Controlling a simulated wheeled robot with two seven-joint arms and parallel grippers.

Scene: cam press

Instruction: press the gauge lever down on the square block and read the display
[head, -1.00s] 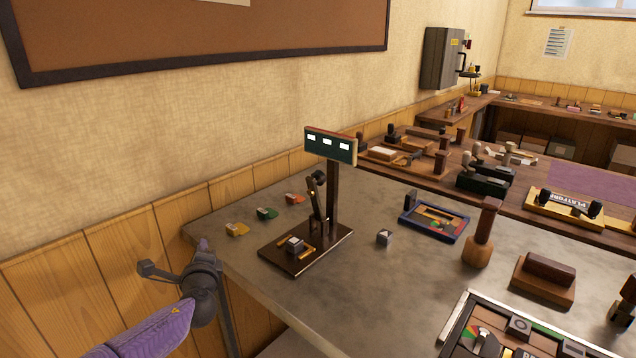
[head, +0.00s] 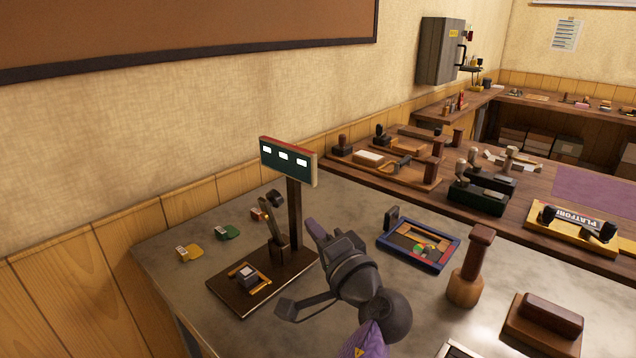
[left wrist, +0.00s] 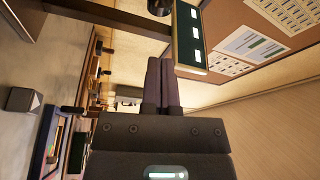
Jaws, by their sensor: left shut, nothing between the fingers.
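The gauge stands on a dark base (head: 222,285) near the table's left end. A grey square block (head: 248,278) with a pale top sits on the base between yellow strips. The lever (head: 266,222) is raised, its black knob (head: 276,198) beside the post (head: 295,215). The green display (head: 287,162) shows three white windows without readable figures; it also appears in the left wrist view (left wrist: 188,38). My left gripper (head: 314,228) is shut and empty, right of the post; its purple fingers (left wrist: 161,75) are together. My right gripper is out of view.
Yellow, green and red tags lie behind the gauge, the green tag (head: 228,233) in the middle. A blue-framed tray (head: 405,258) and a wooden-handled stamp (head: 468,280) stand to the right. A loose grey cube (left wrist: 22,101) shows in the left wrist view.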

